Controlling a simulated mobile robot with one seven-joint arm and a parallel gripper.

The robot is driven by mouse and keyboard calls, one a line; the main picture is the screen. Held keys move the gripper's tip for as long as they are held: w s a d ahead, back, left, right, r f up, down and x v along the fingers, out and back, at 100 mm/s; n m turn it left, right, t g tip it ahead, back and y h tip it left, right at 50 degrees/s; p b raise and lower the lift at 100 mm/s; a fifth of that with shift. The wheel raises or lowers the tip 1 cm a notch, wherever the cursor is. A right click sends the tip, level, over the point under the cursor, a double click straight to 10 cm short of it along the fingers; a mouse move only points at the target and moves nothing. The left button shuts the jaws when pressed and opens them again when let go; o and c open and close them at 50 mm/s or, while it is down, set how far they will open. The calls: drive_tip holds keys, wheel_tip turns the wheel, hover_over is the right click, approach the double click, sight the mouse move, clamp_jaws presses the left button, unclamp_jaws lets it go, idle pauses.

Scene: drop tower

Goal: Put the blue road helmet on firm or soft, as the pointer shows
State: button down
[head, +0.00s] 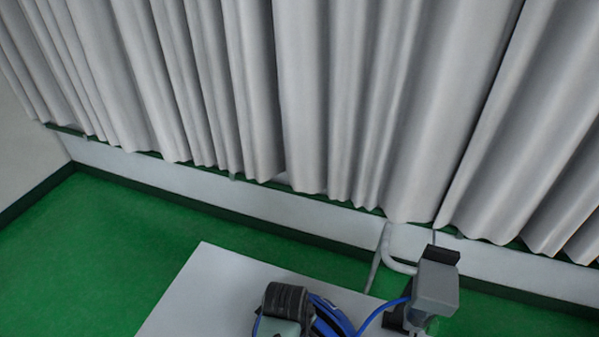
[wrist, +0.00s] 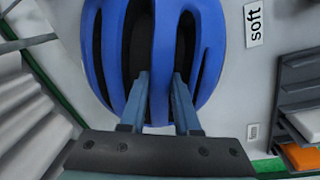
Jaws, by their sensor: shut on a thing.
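The blue road helmet (wrist: 165,50), with long dark vents, fills the upper middle of the wrist view. My gripper (wrist: 161,86) is shut on it, with a blue rib of the shell between the two fingers. In the head view blue bands of the helmet (head: 332,318) show at the bottom edge, partly cut off. A white label reading "soft" (wrist: 254,25) is right of the helmet on a pale surface. I cannot tell whether the helmet touches that surface. No firm label or pointer can be made out.
A white table (head: 215,290) stands on the green floor (head: 110,225). A grey box-shaped device (head: 437,285) is at its right. A grey rack (wrist: 300,80) holds white and orange pieces at the right. A small label (wrist: 252,131) lies near it. Grey curtains (head: 320,90) hang behind.

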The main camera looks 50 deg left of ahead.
drive_tip(key=shift+f, duration=0.15)
drive_tip(key=c, duration=0.6)
unclamp_jaws()
drive_tip(key=shift+c, duration=0.2)
wheel_tip(320, 180, up, 12)
drive_tip(key=s, duration=0.1)
drive_tip(key=shift+s+b, duration=0.3)
drive_tip(key=shift+d, duration=0.1)
